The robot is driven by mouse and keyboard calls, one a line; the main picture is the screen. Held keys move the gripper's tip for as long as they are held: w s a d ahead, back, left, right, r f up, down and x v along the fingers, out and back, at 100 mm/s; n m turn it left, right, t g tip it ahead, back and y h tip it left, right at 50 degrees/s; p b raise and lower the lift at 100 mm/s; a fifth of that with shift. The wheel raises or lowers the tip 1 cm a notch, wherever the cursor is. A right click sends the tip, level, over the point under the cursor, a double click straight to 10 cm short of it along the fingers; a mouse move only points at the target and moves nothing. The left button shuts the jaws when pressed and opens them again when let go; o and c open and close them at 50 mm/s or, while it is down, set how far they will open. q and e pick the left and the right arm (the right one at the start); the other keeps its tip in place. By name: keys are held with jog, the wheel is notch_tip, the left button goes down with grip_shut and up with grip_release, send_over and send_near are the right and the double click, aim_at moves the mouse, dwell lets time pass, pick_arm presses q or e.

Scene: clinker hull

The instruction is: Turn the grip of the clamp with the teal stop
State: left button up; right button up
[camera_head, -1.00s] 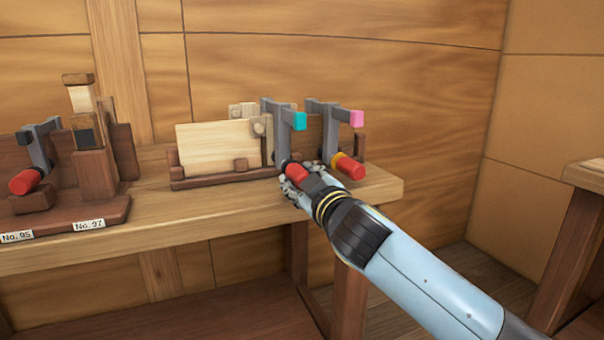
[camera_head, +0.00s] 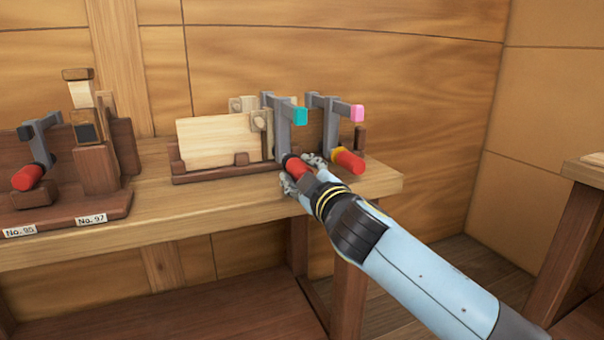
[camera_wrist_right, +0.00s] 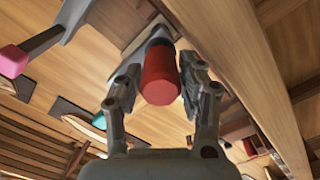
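The clamp (camera_head: 283,132) with the teal stop (camera_head: 300,116) stands on the bench beside a pale board. Its red grip (camera_head: 296,167) points toward me and is partly hidden by my right gripper (camera_head: 303,173). In the right wrist view the red grip (camera_wrist_right: 160,78) sits between the two fingers of my right gripper (camera_wrist_right: 161,82), one finger on each side. A gap shows on the left finger's side; the right finger is very close, and contact there cannot be told. The fingers look spread around the grip. My left gripper is out of view.
A similar clamp with a pink stop (camera_head: 357,113) and red grip (camera_head: 349,161) stands close on the right. The pale board (camera_head: 219,142) is at the left. Farther left is a dark-stop clamp (camera_head: 38,147) on a labelled stand. The wooden wall is behind.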

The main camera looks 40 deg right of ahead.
jog(key=o, duration=0.3)
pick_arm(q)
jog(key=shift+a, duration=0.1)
